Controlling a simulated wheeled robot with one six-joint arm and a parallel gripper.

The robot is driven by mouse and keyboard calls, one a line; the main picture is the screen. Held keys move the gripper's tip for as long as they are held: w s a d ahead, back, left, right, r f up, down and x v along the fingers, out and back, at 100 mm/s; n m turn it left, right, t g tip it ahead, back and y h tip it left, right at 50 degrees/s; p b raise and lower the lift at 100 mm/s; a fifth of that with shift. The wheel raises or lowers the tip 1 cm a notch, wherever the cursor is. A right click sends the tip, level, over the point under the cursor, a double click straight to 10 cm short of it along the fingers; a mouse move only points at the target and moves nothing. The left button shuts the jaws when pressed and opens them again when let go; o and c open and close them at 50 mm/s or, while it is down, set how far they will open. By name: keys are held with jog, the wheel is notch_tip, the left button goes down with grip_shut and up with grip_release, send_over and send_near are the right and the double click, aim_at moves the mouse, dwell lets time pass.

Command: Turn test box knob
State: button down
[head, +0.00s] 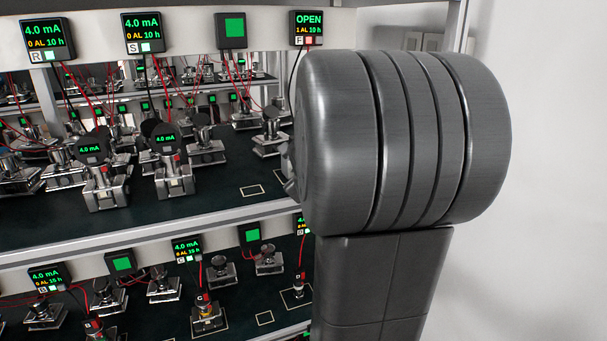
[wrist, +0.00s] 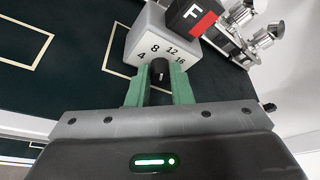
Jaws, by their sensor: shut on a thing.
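In the wrist view the test box (wrist: 157,45) is a pale grey block with the dial marks 4, 8, 12 and 16. Its black knob (wrist: 159,67) stands on the near face, with a small light mark on it. My gripper (wrist: 160,86) has its green fingers on either side of the knob and is shut on it. The knob's lower part is hidden between the fingers. In the head view my grey arm covers the gripper, the box and the knob.
A black block with a red stripe and the letter F (wrist: 193,20) adjoins the box. A metal transmitter fitting (wrist: 262,40) is beside it. In the head view display F (head: 308,27) reads OPEN. Shelves (head: 240,222) hold several transmitters and red wires. Dark shelf surface at the left is clear.

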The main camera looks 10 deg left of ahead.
jog(key=c, duration=1.3)
grip_release()
